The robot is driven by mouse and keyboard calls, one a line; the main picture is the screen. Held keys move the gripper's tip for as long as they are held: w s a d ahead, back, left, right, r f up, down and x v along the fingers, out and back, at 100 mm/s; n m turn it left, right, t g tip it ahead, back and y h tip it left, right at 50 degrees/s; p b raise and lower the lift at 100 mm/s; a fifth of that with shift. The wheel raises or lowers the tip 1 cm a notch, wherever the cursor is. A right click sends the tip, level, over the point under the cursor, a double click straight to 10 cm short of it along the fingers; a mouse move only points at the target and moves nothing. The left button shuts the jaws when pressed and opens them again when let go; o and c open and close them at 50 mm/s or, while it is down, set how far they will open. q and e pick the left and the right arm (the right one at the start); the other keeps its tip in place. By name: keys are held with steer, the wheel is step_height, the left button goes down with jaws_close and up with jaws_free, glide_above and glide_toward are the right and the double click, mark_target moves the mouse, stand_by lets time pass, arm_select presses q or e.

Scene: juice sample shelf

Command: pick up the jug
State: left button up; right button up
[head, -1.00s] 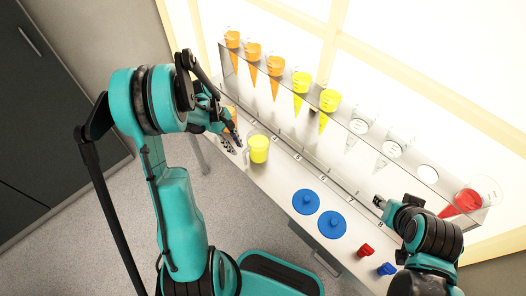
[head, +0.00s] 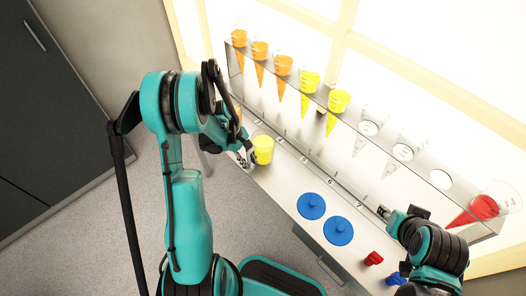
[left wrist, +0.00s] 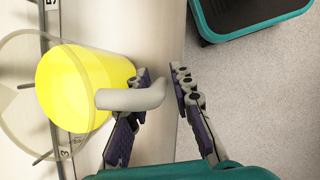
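The jug (head: 263,151) is clear with yellow juice in it and stands upright on the white shelf top, near its left end. In the left wrist view the jug (left wrist: 80,88) fills the left side, its pale handle (left wrist: 135,97) pointing right towards my fingers. My left gripper (head: 245,158) is beside the jug on its left in the head view. In the left wrist view this gripper (left wrist: 161,88) is open, with the handle's end reaching over the left finger into the gap. My right gripper (head: 383,212) is at the right; its fingers are too small to read.
A clear rack (head: 315,108) along the back holds several cones of orange, yellow and red juice, some empty. Two blue lids (head: 311,206) (head: 338,230), a red piece (head: 374,258) and a blue piece (head: 396,278) lie on the shelf top. An orange vessel is mostly hidden behind my left arm.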

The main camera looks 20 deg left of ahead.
arm_select(q)
jaws_close()
